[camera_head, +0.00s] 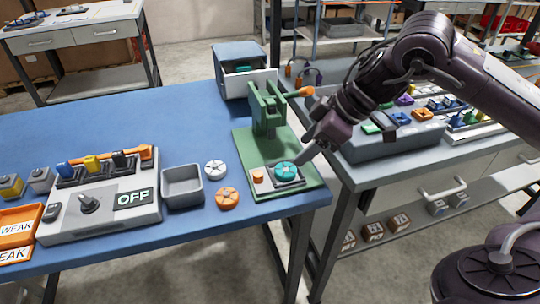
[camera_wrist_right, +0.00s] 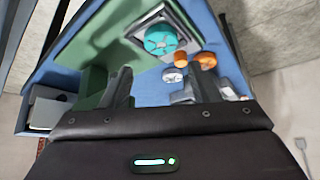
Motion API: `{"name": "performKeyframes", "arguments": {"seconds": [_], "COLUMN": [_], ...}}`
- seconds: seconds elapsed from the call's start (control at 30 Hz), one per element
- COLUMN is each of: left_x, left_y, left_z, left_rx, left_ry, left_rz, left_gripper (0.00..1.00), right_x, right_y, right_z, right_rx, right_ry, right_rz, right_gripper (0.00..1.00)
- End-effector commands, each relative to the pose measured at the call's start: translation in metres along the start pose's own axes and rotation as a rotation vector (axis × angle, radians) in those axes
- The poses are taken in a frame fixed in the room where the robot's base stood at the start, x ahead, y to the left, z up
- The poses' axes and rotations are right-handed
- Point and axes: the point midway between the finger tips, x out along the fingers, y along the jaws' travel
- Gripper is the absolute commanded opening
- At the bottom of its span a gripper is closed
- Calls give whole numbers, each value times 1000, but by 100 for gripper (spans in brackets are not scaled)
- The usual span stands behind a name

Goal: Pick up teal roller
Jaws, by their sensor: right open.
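The teal roller (camera_head: 285,171) is a spoked disc lying on a grey square plate (camera_head: 263,187) on the green press-like fixture (camera_head: 242,150). My right gripper (camera_head: 308,142) reaches in from the right, above and beside the roller, apart from it. In the right wrist view the roller (camera_wrist_right: 161,40) shows beyond the fingertips, and the two fingers (camera_wrist_right: 157,85) stand apart with nothing between them. My left gripper is in neither view.
A small orange knob (camera_head: 257,176) sits beside the roller. White (camera_head: 215,169) and orange (camera_head: 227,198) wheels lie on the blue table, left of the fixture. A grey open bin (camera_head: 183,186) and switch box (camera_head: 100,205) stand further left. The fixture's upright post (camera_head: 266,110) rises behind the roller.

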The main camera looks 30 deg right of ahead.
Motion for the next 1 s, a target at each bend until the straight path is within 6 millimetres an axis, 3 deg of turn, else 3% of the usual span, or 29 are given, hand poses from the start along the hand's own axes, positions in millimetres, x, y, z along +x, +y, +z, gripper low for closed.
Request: {"name": "performKeyframes", "arguments": {"seconds": [0.27,0.6,0.9,1.0], "left_x": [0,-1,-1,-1], "left_y": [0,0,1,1], "left_z": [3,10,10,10], "left_rx": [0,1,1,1], "left_ry": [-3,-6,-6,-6], "left_rz": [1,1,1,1], "left_gripper": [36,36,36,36], "right_x": [25,70,75,75], "right_y": [0,4,4,4], "right_z": [1,-1,0,0], "right_rx": [10,8,8,8], "right_ry": [-4,-2,-2,-2], "right_rz": [-4,-3,0,0], "right_gripper": [55,55,55,42]}}
